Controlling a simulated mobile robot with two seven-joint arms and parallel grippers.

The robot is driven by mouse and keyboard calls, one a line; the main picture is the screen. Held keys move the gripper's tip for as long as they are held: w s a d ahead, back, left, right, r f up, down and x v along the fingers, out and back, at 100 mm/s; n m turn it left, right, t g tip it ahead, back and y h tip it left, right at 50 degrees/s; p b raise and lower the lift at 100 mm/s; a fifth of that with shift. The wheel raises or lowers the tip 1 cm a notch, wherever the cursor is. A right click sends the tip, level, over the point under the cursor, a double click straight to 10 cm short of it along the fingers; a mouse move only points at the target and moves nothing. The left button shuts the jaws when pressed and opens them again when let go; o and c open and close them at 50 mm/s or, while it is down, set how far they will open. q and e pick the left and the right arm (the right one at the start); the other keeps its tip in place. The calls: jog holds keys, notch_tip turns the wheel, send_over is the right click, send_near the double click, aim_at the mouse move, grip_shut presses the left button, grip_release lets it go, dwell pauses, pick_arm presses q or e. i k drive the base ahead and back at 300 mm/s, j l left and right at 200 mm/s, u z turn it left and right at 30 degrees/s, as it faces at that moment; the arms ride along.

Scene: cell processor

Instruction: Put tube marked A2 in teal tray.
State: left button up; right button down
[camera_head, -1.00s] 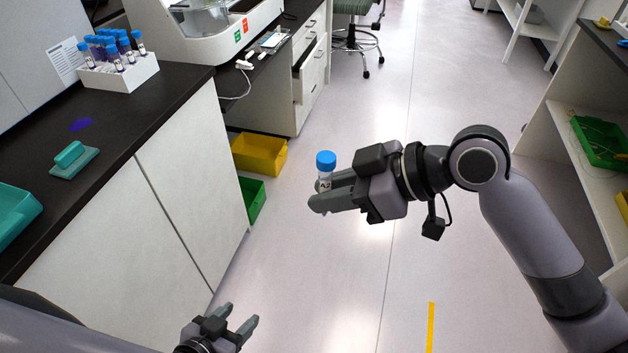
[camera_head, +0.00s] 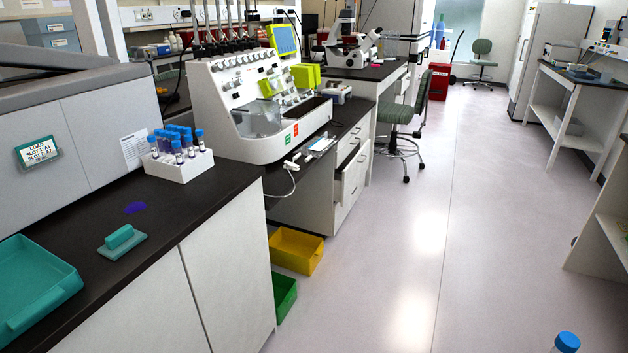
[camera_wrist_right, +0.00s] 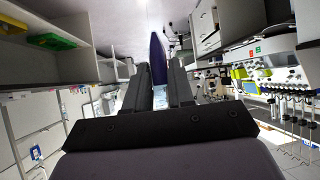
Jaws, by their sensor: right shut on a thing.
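The teal tray (camera_head: 40,316) lies on the black counter at the lower left of the head view, cut off by the frame edge. The blue cap of a tube (camera_head: 567,342) shows at the bottom right of that view; its label is out of frame, but it read A2 earlier. My right gripper (camera_wrist_right: 159,88) shows only in the right wrist view. Its fingers are shut on the tube, and a dark purple-blue shape (camera_wrist_right: 158,52) stands beyond and between the fingertips. My left gripper is out of view.
A white rack (camera_head: 180,166) of several blue-capped tubes stands on the counter. A teal handled block (camera_head: 122,242) lies between rack and tray. Yellow (camera_head: 296,251) and green (camera_head: 284,297) bins sit on the floor beside the cabinet.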

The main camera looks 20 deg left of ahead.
aim_at(30, 279)
jog(key=u, duration=1.9)
jog(key=i+l+u, duration=0.2)
jog(key=i+l, duration=0.25)
jog(key=i, duration=0.15)
